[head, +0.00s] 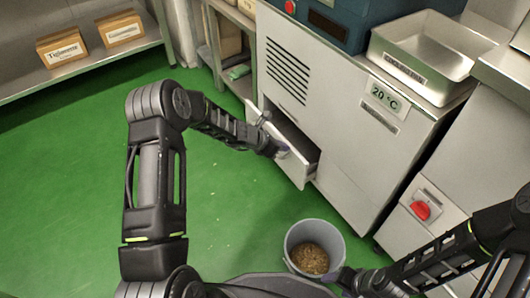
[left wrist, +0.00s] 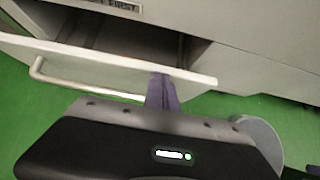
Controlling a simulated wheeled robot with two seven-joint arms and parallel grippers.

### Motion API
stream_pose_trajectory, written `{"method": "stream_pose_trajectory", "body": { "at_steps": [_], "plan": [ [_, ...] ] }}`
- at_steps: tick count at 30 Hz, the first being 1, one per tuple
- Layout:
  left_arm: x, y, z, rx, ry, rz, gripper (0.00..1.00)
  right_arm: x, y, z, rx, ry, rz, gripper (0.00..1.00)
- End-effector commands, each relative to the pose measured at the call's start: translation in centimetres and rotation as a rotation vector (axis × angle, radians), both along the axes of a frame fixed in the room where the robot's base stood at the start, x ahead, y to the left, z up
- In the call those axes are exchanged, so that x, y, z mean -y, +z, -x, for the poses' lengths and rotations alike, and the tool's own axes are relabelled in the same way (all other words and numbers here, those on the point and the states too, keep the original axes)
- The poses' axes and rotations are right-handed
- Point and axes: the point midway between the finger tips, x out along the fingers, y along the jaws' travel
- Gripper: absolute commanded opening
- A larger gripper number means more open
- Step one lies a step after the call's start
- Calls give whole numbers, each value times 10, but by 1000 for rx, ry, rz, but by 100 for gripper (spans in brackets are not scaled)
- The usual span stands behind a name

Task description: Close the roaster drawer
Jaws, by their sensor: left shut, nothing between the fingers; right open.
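The roaster drawer (head: 297,166) stands partly pulled out, low in the front of the grey roaster cabinet (head: 330,90). In the left wrist view, the drawer front (left wrist: 110,67) crosses the picture with its bar handle (left wrist: 75,84) on the left, and a dark gap shows behind it. My left gripper (head: 283,151) is shut and empty at the drawer front; in the left wrist view its fingertips (left wrist: 162,92) overlap the front's edge, right of the handle. Contact is hard to tell. My right gripper (head: 340,277) is open beside the bucket, its fingers only partly clear.
A grey bucket (head: 290,238) with brown grains (head: 309,258) stands on the green floor in front of the cabinet. A metal tray (head: 390,45) sits on top. A red knob (head: 421,210) is at right. Shelves with boxes (head: 62,47) are at back left. The left floor is clear.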

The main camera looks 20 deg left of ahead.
Motion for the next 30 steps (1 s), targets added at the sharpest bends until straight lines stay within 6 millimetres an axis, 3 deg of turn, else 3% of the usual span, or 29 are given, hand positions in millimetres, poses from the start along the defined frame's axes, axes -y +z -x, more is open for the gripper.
{"method": "stream_pose_trajectory", "body": {
  "at_steps": [3, 9, 23, 30],
  "plan": [
    [12, 2, -16, 1, -3, -1, 0, 0, 11, 1, -4, 1, -1, 59],
    [20, 1, -28, 0, -1, -1, 0, 0, 16, 2, -7, 4, -1, 59],
    [20, 0, -30, 1, 0, -1, 0, 0, 16, 3, -8, 4, -1, 59],
    [11, 0, -26, -1, -1, -2, 0, 0, 16, 3, -8, 4, -1, 59]
  ]
}}
